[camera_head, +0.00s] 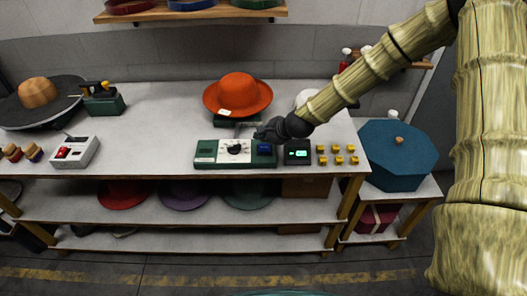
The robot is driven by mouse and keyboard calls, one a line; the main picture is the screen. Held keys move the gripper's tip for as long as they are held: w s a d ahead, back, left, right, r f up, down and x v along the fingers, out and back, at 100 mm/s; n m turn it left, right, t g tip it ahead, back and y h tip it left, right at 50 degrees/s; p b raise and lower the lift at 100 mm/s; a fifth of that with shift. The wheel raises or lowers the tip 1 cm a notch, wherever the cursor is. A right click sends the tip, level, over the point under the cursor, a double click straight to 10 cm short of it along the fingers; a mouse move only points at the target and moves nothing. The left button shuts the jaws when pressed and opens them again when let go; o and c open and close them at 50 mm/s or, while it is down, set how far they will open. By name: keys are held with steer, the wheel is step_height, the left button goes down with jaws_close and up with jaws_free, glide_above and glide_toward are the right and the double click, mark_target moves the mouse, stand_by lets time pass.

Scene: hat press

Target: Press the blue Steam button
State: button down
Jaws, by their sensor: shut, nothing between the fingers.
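The blue Steam button (264,149) is on the right part of a green and white control panel (206,152) near the front edge of the workbench. A black dial (235,149) sits in the panel's white middle. My gripper (262,134) is shut and empty, just above and behind the blue button. At this size I cannot tell whether its tip touches the panel. My arm reaches in from the upper right.
An orange hat (238,94) stands behind the panel. A dark box with a lit green display (298,152) and several yellow pieces (337,160) lie to the right. A white box with a red switch (74,152) is at left.

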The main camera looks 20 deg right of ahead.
mark_target(263, 149)
steer(key=shift+f+b, duration=0.3)
steer(key=shift+f, duration=0.5)
stand_by(0.9)
steer(key=shift+f+b, duration=0.35)
steer(key=shift+f, duration=0.05)
steer(key=shift+f+b, duration=0.45)
steer(key=shift+f, duration=0.05)
stand_by(0.8)
steer(key=shift+r, duration=0.1)
stand_by(0.3)
steer(key=shift+r+p, duration=0.55)
steer(key=shift+r, duration=0.3)
steer(key=shift+r, duration=0.1)
steer(key=shift+r+p, duration=1.55)
steer(key=shift+r, duration=0.85)
steer(key=shift+s, duration=0.1)
